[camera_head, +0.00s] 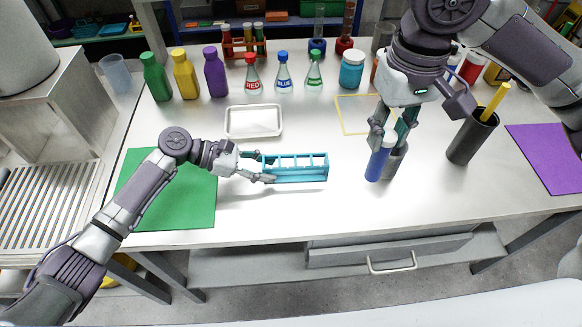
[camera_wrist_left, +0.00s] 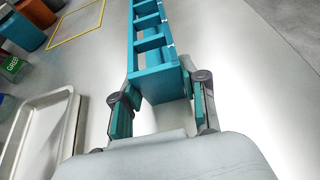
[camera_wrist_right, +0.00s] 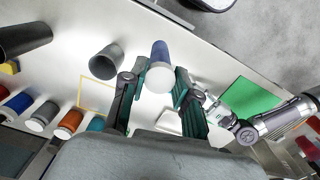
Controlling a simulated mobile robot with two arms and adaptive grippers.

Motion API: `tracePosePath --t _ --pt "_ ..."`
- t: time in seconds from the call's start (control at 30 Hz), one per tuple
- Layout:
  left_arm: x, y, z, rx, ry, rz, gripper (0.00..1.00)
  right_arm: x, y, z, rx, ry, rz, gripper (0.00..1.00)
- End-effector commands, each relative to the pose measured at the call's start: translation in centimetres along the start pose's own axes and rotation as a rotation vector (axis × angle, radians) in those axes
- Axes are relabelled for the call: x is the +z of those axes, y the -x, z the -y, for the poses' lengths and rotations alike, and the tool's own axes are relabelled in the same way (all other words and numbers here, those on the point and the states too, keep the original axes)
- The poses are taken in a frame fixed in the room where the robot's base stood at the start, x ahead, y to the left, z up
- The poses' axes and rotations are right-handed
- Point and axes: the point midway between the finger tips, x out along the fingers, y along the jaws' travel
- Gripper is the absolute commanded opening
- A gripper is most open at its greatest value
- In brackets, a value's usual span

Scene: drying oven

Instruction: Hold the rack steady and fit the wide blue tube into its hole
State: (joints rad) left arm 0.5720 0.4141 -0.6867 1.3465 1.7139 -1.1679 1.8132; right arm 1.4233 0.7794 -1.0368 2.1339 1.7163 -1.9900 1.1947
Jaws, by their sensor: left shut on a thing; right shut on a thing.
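The teal rack (camera_head: 298,170) lies on the white bench in front of the white tray, with a row of square openings. My left gripper (camera_head: 263,168) is shut on its left end; the left wrist view shows the rack (camera_wrist_left: 158,84) between the two fingers. The wide blue tube (camera_head: 377,162) with a pale cap is upright, right of the rack and apart from it. My right gripper (camera_head: 391,136) is shut on its upper part. In the right wrist view the tube (camera_wrist_right: 160,55) sits between the fingertips. I cannot tell whether its bottom touches the bench.
A grey cup (camera_head: 397,160) stands just behind the tube, and a dark pen holder (camera_head: 472,138) stands further right. A white tray (camera_head: 253,122) lies behind the rack. Bottles and flasks line the back. Bench between rack and tube is clear.

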Motion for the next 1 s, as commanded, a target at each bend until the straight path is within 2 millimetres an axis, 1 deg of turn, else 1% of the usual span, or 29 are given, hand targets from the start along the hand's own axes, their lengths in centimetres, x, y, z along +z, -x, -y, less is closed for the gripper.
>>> tracePosePath --t 0.03,0.1,0.8,0.9,1.0 --pt "0.0 0.0 0.0 0.000 0.000 0.000 0.24 -0.9 0.0 0.9 -0.003 0.075 0.002 0.11" --pt "0.0 0.0 0.0 0.000 0.000 0.000 0.24 -2.0 0.0 1.8 -0.003 0.177 0.002 0.11" --pt "0.0 0.0 0.0 0.000 0.000 0.000 0.24 -12.6 0.0 10.5 -0.001 1.175 0.000 0.11" --pt "0.0 0.0 0.0 0.000 0.000 0.000 0.24 -13.8 0.0 11.4 0.000 1.290 0.000 0.11" --pt "0.0 0.0 0.0 0.000 0.000 0.000 0.24 -14.5 0.0 11.9 0.000 1.360 0.000 0.11"
